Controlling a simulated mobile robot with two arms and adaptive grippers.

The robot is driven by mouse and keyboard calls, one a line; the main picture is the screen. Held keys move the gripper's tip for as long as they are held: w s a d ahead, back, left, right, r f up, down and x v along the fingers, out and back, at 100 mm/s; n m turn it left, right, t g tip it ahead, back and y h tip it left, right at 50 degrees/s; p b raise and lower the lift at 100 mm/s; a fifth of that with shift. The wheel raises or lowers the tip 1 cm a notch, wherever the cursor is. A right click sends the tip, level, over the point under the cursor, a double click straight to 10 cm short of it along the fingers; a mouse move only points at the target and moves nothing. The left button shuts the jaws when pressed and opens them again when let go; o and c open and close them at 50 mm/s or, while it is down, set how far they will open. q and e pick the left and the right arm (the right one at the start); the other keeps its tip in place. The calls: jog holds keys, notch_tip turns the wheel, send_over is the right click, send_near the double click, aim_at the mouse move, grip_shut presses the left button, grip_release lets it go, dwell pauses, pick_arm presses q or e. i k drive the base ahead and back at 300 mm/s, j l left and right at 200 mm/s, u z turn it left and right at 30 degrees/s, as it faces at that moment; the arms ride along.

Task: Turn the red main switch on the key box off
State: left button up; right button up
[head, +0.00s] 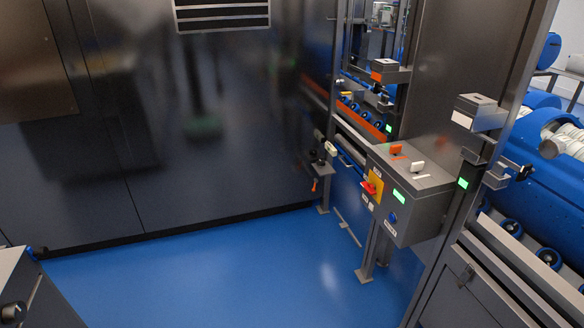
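The key box (430,207) is a grey metal box on a stand, right of the middle in the head view. Its red main switch (369,187) sits on a yellow plate (376,186) on the box's left-facing front. The red handle looks tilted, but it is too small to read its position for certain. A lit green display (399,196) and a blue button (393,218) are on the same face. An orange key (396,149) and a white key (417,167) stand on top. Neither of my grippers is in view.
Blue floor (240,275) is clear in front of the box. A dark wall panel (190,120) closes off the back. A grey post (480,150) and blue tubs (550,170) on a roller line stand at the right. A grey cabinet (40,295) is at the lower left.

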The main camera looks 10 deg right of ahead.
aim_at(370, 189)
jog(key=i+j, duration=0.1)
jog(key=i, duration=0.6)
jog(key=i+j+u, duration=0.1)
jog(key=i, duration=0.6)
jog(key=i+j+z, duration=0.1)
jog(key=i+z, duration=0.3)
jog(key=i+j+z, duration=0.15)
jog(key=z, duration=0.2)
jog(key=i+j+z, duration=0.25)
jog(key=z, duration=0.15)
jog(key=i+j+z, duration=0.35)
